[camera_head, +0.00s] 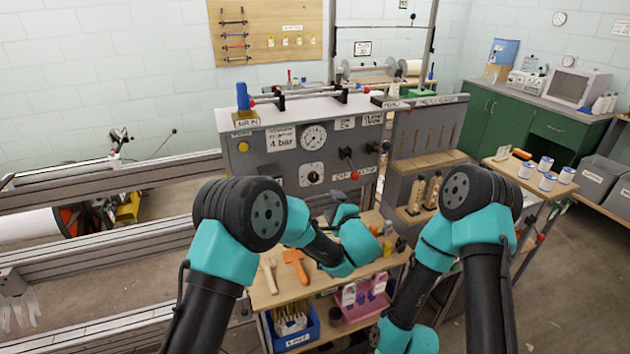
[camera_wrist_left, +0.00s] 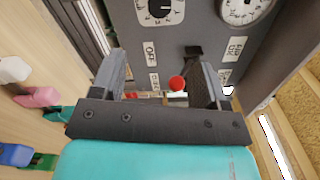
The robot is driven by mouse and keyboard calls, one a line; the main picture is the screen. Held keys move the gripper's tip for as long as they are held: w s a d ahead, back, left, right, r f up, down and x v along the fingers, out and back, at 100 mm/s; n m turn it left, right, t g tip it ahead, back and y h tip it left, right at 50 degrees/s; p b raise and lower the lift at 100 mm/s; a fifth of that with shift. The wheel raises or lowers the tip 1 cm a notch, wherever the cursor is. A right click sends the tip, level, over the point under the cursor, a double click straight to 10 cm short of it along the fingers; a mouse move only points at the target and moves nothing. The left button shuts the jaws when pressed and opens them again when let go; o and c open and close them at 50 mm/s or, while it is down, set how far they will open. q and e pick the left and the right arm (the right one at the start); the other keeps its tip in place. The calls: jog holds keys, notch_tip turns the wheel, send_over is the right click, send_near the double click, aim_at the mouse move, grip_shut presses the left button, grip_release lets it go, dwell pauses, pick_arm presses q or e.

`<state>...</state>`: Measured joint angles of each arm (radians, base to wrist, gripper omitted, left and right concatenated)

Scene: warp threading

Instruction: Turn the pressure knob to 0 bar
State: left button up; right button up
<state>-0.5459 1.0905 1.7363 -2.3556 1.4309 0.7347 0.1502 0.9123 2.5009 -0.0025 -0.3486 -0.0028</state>
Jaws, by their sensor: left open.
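The pressure knob (camera_head: 313,177) is a dark round knob on a white dial plate on the grey control panel (camera_head: 262,172). It shows at the top edge of the left wrist view (camera_wrist_left: 160,9), beyond my fingers. A sign above it reads 4 bar (camera_head: 283,139). The round gauge (camera_head: 314,136) sits above the knob and also shows in the left wrist view (camera_wrist_left: 243,7). My left gripper (camera_head: 343,208) is below and right of the knob, apart from it. In the left wrist view its fingers (camera_wrist_left: 160,76) are open. My right gripper is not in view; only its arm shows.
A lever with a red ball (camera_head: 355,175) sticks out right of the knob; the ball appears between my left fingers in the left wrist view (camera_wrist_left: 177,83). Below is a wooden bench (camera_head: 262,294) with an orange tool (camera_head: 295,262) and bottles (camera_head: 388,238).

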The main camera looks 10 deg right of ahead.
aim_at(314, 179)
pick_arm(q)
jog(key=m, duration=0.4)
jog(key=s+m, duration=0.1)
jog(key=m, duration=0.4)
jog(key=s+m, duration=0.1)
jog(key=m, duration=0.4)
jog(key=shift+d, duration=0.2)
jog(key=shift+w, duration=0.1)
jog(key=x, duration=1.7)
jog(key=shift+w, duration=0.15)
jog(key=c, duration=0.9)
